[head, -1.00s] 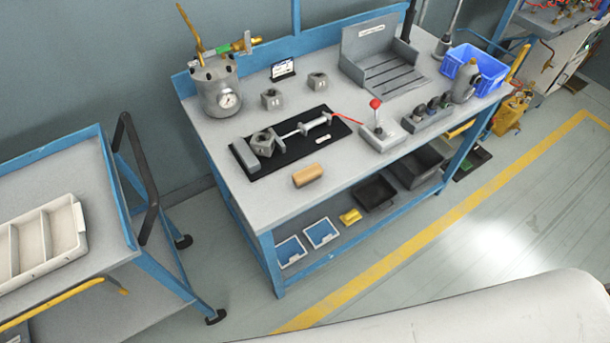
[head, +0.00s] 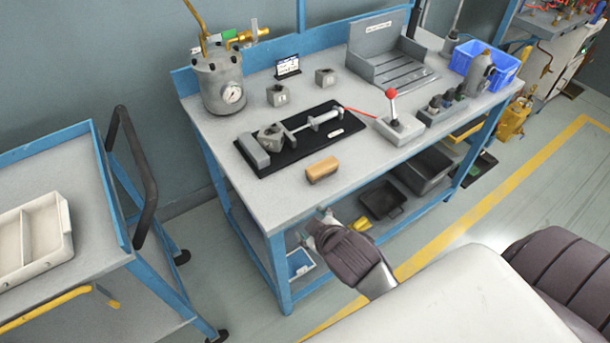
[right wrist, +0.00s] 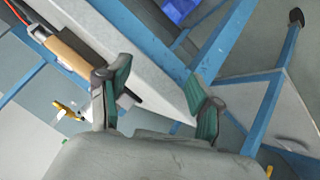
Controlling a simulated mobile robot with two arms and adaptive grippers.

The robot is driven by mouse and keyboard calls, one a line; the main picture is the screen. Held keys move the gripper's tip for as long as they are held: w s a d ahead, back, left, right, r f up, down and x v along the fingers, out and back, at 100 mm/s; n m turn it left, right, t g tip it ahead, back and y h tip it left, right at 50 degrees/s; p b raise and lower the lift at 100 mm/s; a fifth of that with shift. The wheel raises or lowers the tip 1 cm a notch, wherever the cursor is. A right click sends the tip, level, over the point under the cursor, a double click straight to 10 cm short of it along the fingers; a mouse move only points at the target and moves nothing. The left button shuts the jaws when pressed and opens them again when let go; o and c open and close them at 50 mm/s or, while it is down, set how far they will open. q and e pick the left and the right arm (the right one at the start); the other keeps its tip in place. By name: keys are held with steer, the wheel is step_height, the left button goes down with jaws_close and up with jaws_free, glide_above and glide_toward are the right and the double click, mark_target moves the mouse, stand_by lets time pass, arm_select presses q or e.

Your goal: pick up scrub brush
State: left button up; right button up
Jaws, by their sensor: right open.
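The scrub brush is a tan, wood-coloured block (head: 322,169) lying on the bench top near its front edge, in front of the black mat. In the right wrist view the brush (right wrist: 66,52) shows at the upper left, partly behind a finger. My right gripper (head: 310,226) is in front of the bench and appears below the level of its top, apart from the brush. In the right wrist view its two teal-padded fingers (right wrist: 160,90) are spread and empty. My left gripper is not in view.
The black mat (head: 293,157) holds a metal tool. A red-knobbed lever box (head: 399,128) stands to the right of the brush. The bench's blue front edge and leg (head: 278,265) are close to my right gripper. A cart with a white tray (head: 35,235) stands at left.

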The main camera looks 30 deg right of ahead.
steer(key=w+a+r+n+t+y, duration=0.25)
steer(key=w+r+n+t, duration=0.4)
steer(key=w+r, duration=0.5)
steer(key=w+a+r+n+t+y, duration=0.1)
steer(key=a+r+n+t+y, duration=0.1)
steer(key=a+r+n+y, duration=0.35)
steer(key=a+r+n+t+y, duration=0.1)
steer(key=a+r+n+y, duration=0.2)
steer(key=r+n, duration=0.45)
steer(key=a+r+n+g+y, duration=0.2)
steer(key=a+n+g+y, duration=0.15)
steer(key=n+y, duration=0.3)
steer(key=n+g+h, duration=1.6)
steer(key=n+h, duration=0.1)
steer(key=n, duration=0.7)
glide_above(322, 165)
step_height(322, 165, down, 11)
steer(key=shift+y, duration=0.25)
steer(key=f, duration=0.7)
steer(key=shift+d+f, duration=0.2)
steer(key=shift+d, duration=0.05)
steer(key=shift+a+f+p, duration=0.2)
steer(key=shift+f+p, duration=0.7)
steer(key=shift+f, duration=1.8)
jaws_close()
